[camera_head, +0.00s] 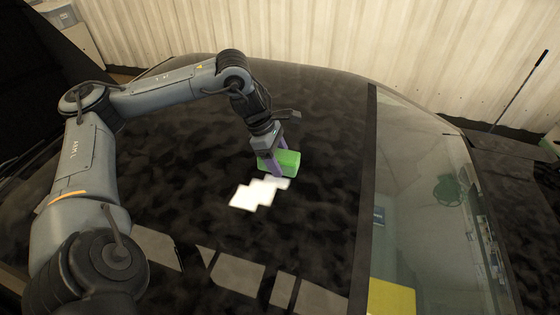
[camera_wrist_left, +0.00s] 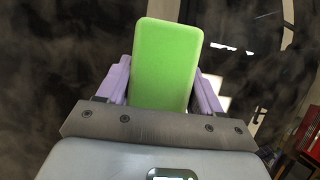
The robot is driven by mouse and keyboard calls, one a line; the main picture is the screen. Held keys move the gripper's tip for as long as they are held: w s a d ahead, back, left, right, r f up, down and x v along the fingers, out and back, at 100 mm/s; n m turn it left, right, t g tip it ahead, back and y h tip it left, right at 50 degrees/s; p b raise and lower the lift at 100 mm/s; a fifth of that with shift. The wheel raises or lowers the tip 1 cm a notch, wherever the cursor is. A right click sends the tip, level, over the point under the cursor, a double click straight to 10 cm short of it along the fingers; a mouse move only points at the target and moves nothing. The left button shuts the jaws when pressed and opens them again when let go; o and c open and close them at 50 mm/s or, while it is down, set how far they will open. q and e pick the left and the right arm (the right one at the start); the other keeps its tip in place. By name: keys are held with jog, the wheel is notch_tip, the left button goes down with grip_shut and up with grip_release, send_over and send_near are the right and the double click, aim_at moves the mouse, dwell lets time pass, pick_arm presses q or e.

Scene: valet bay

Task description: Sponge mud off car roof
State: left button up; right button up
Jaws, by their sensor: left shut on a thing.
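My left gripper (camera_head: 274,155) is shut on a green sponge (camera_head: 287,161) and holds it at the dark car roof (camera_head: 310,120). Whether the sponge touches the surface is hard to tell. In the left wrist view the sponge (camera_wrist_left: 166,65) sits between the two purple fingers of the gripper (camera_wrist_left: 165,85). Dark, blotchy mud (camera_head: 185,140) covers most of the roof. A bright white stepped patch (camera_head: 255,194) lies just below and left of the sponge, with no mud on it. My right gripper is not in view.
A glass pane (camera_head: 415,200) with reflections lies right of a dark strip (camera_head: 365,190). A yellow thing (camera_head: 391,297) shows at the bottom right. A pale corrugated wall (camera_head: 330,40) stands behind the car. A thin dark pole (camera_head: 520,90) leans at the far right.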

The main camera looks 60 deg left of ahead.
pick_arm(q)
jog(key=shift+r+p, duration=1.3)
jog(key=shift+r, duration=0.85)
